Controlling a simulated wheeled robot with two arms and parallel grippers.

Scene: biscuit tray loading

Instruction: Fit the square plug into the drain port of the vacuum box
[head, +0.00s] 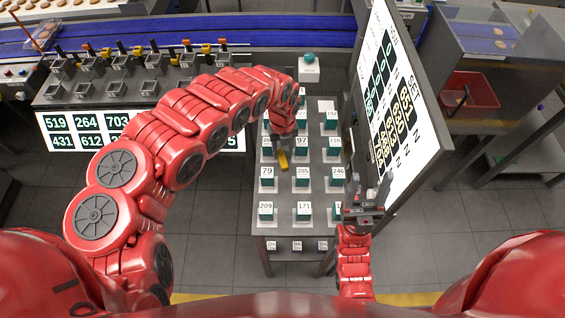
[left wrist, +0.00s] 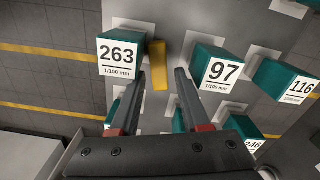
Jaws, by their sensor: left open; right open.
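I cannot make out which thing is the square plug or the vacuum box with its drain port. My left gripper (head: 281,150) is open and empty above the grey table (head: 327,185). A small yellow piece (head: 283,161) lies there, between and just beyond its fingertips in the left wrist view (left wrist: 158,66). A teal block labelled 263 (left wrist: 121,55) stands left of the fingers, and one labelled 97 (left wrist: 218,72) to the right. My right gripper (head: 366,187) is open and empty, fingers up, near the table's right edge.
Several numbered teal blocks stand on white pads in rows on the table. A large white number board (head: 392,100) rises on the right. A row of grey cups (head: 110,70) and a blue conveyor (head: 170,32) are behind. A red bin (head: 470,92) stands far right.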

